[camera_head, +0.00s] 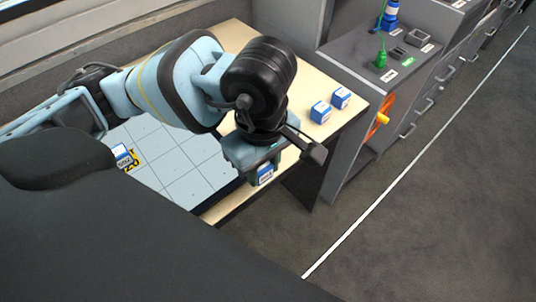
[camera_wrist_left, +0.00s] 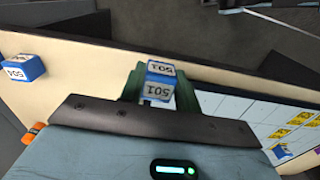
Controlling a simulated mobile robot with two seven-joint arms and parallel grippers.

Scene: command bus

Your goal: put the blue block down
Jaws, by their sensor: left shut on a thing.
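My left gripper (camera_head: 262,168) is shut on a blue block with a white label (camera_head: 265,175), over the wooden table near its front edge. In the left wrist view the held block (camera_wrist_left: 159,84) reads 501 and sits between the dark green fingers (camera_wrist_left: 158,90). I cannot tell whether it touches the surface below. Two other blue and white blocks stand on the table to the right, one nearer (camera_head: 320,112) and one farther (camera_head: 340,97). Another blue block (camera_head: 122,156) is on the gridded white board (camera_head: 165,168). My right gripper is not in view.
Yellow markings (camera_head: 131,162) lie on the board beside its block. Some bare wood shows around the two table blocks.

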